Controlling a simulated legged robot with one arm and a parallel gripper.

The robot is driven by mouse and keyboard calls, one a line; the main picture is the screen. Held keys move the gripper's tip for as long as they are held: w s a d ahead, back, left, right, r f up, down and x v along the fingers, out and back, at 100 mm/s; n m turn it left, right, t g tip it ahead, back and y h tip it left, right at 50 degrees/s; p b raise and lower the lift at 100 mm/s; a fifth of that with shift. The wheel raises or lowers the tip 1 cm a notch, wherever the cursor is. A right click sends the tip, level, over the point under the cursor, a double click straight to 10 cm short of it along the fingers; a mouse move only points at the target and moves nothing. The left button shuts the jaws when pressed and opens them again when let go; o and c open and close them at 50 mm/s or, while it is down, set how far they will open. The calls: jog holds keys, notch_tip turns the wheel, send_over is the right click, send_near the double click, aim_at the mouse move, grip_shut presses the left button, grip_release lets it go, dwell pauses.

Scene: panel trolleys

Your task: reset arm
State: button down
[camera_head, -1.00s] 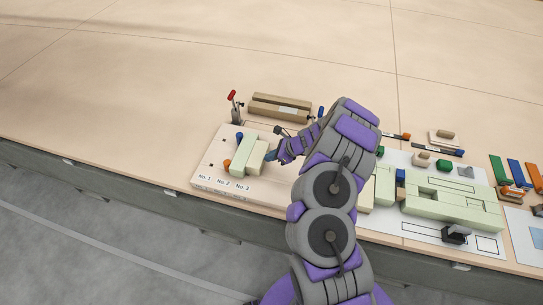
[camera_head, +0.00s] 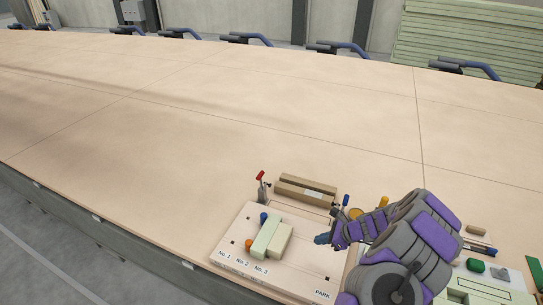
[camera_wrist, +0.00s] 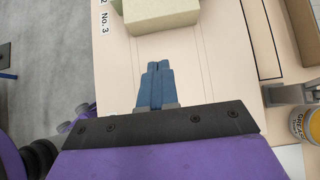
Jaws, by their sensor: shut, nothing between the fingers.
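My gripper (camera_head: 322,239) is at the end of my purple and grey arm, over the right part of a pale board (camera_head: 300,263) labelled No. 1, No. 2, No. 3 and PARK. In the wrist view its blue fingers (camera_wrist: 154,82) are together with nothing between them. A pale green block (camera_head: 265,236) and a beige block (camera_head: 280,240) stand side by side on the board, left of my gripper and apart from it. In the wrist view a block (camera_wrist: 160,12) shows beyond the fingertips.
A red-handled clamp (camera_head: 262,186) and a long brown box (camera_head: 305,190) stand behind the board. A yellow-lidded can (camera_wrist: 304,122) is at the right in the wrist view. Green parts (camera_head: 475,265) lie right of my arm. The far table is clear.

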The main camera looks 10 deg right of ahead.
jog(key=s+a+r+n+g, duration=0.2)
jog(key=s+a+r+n, duration=0.15)
jog(key=a+r, duration=0.35)
jog(key=s+a+r+n+g, duration=0.1)
jog(key=s+a+r+n, duration=0.2)
jog(key=a+r+n, duration=0.3)
jog(key=s+a+r+n+g, duration=0.2)
jog(key=s+a+r+n, duration=0.15)
jog(key=a+r, duration=0.45)
jog(key=s+r+n+g+h, duration=0.1)
jog(key=s+r+n+h, duration=0.2)
jog(key=s, duration=0.5)
jog(key=s+r+n+g, duration=0.1)
jog(key=s+r+n, duration=0.35)
jog(key=s, duration=0.25)
jog(key=s+d+n+h, duration=0.2)
jog(key=s+d, duration=0.1)
jog(key=s, duration=0.4)
jog(key=s+d+n+h, duration=0.2)
jog(key=s+d, duration=0.1)
jog(key=s, duration=0.4)
jog(key=shift+s+d+r, duration=0.2)
jog(key=shift+s, duration=0.05)
jog(key=shift+a, duration=0.15)
